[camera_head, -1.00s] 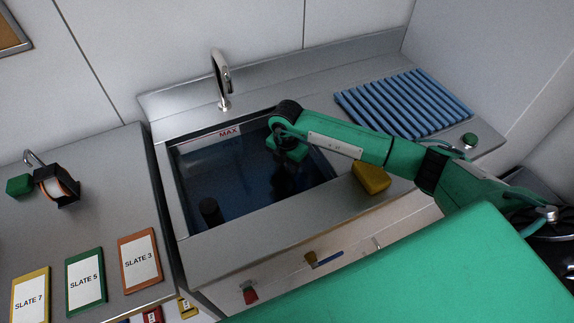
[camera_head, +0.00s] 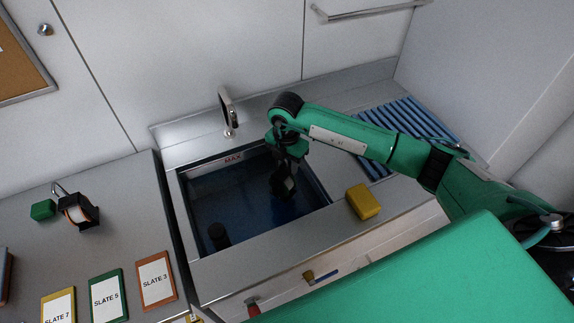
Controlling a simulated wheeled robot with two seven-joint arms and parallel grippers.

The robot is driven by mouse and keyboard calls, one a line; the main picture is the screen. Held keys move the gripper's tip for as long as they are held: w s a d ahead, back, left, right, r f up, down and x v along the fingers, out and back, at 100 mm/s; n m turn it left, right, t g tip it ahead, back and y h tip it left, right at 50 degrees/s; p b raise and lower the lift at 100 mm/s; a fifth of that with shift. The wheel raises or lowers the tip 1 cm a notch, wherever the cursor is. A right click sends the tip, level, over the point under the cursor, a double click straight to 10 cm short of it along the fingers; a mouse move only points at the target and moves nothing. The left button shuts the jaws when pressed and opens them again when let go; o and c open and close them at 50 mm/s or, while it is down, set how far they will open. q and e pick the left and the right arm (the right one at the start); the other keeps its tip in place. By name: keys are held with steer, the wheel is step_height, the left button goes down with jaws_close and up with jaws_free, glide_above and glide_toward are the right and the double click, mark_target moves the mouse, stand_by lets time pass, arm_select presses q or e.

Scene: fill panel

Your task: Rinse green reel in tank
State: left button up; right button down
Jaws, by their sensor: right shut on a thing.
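The tank (camera_head: 212,167) is a steel basin let into the counter, with dark blue water and a red MAX mark on its back wall. My right gripper (camera_head: 285,188) points down over the right half of the tank. It is shut on a small dark thing, mostly hidden by the fingers, with a pale patch showing. I cannot make out its green colour or whether it is the green reel. It appears at or just above the water. A dark round post (camera_head: 218,235) stands in the tank's front left corner. My left gripper is out of view.
A faucet (camera_head: 227,112) stands behind the tank. A yellow block (camera_head: 363,201) sits on the right front ledge, near my right arm. A blue ribbed rack (camera_head: 418,115) lies at right. The left counter holds a tape dispenser (camera_head: 77,211), green block (camera_head: 43,209) and slate cards (camera_head: 108,295).

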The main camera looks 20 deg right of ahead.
step_height(320, 180, up, 12)
steer(key=p, duration=0.6)
steer(key=shift+f, duration=0.2)
stand_by(0.3)
